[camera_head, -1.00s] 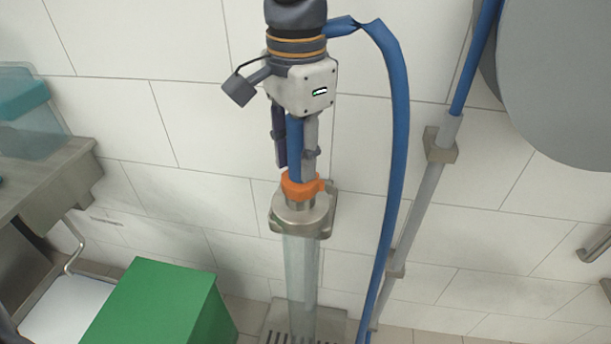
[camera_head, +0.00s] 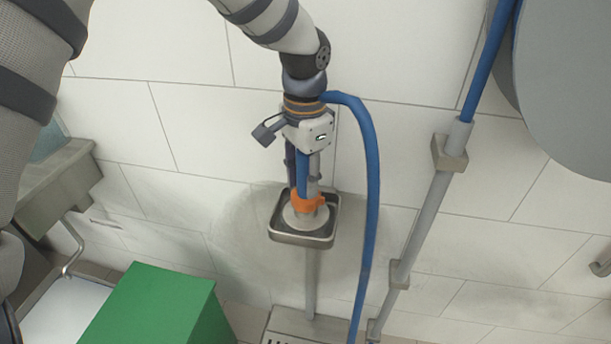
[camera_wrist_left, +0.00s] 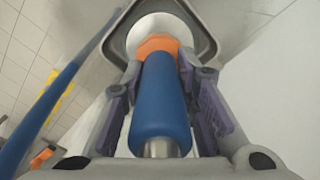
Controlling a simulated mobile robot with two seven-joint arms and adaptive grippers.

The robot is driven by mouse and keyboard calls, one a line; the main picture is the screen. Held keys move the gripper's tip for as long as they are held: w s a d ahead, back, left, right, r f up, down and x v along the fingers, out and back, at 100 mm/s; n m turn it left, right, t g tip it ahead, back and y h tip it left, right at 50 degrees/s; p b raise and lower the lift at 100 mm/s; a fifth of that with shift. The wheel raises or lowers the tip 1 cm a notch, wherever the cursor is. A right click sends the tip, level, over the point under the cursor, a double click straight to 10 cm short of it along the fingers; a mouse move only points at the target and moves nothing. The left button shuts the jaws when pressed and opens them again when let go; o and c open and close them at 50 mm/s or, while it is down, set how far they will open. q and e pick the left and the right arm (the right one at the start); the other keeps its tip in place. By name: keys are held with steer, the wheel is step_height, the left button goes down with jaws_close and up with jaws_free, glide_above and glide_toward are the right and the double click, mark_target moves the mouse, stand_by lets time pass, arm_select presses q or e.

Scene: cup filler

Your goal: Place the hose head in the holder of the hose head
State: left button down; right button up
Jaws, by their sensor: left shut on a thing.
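The hose head has a blue grip (camera_wrist_left: 158,105), an orange collar (camera_head: 308,203) and a pale round front end (camera_head: 303,218). My left gripper (camera_head: 303,183) is shut around the blue grip and points down; its fingers flank the grip in the left wrist view (camera_wrist_left: 158,72). The holder is a square metal tray with a raised rim (camera_head: 303,240) on a post against the wall. The hose head's front end overlaps the tray's inside, and the rim surrounds it in both views. Contact with the tray floor cannot be told. My right gripper is out of view.
The blue hose (camera_head: 370,190) loops down right of the gripper. A grey wall pipe (camera_head: 425,215) stands further right. A green box (camera_head: 150,305) is at lower left, with a metal basin (camera_head: 55,180) beyond. A large grey round body (camera_head: 575,80) is at upper right.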

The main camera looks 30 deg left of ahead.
arm_select(q)
steer(key=c, duration=1.3)
jaws_free()
steer(key=shift+f, duration=0.1)
step_height(320, 180, up, 12)
steer(key=shift+r, duration=0.2)
steer(key=shift+f, duration=0.1)
